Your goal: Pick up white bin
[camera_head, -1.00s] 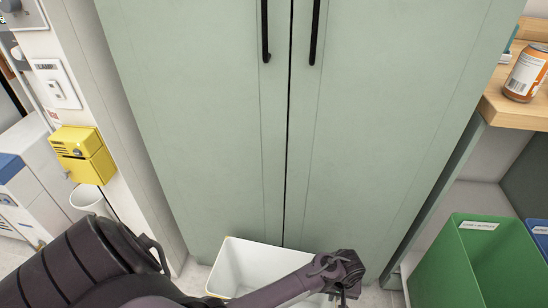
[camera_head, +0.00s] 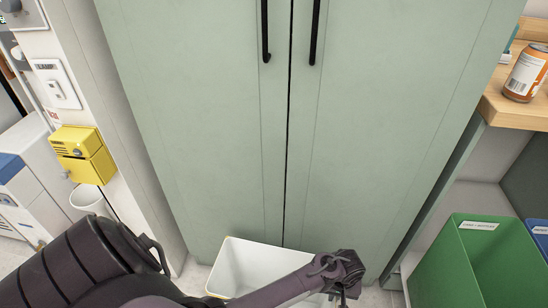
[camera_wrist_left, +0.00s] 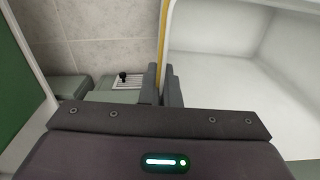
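The white bin (camera_head: 248,266) stands at the foot of the green cabinet, at the bottom of the head view. My left arm crosses in front of it and hides part of it. My left gripper (camera_head: 342,292) is at the bin's right side. In the left wrist view the bin's white inside (camera_wrist_left: 235,65) fills the right part. Its yellow-edged rim runs between the two fingers of my left gripper (camera_wrist_left: 164,84), which are close together on the bin's wall. My right gripper is not in view.
A tall green cabinet (camera_head: 220,120) stands right behind the bin. A green bin (camera_head: 470,265) and a blue bin (camera_head: 538,238) stand at the right. A can (camera_head: 525,73) sits on a wooden top. A yellow box (camera_head: 82,153) is at the left.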

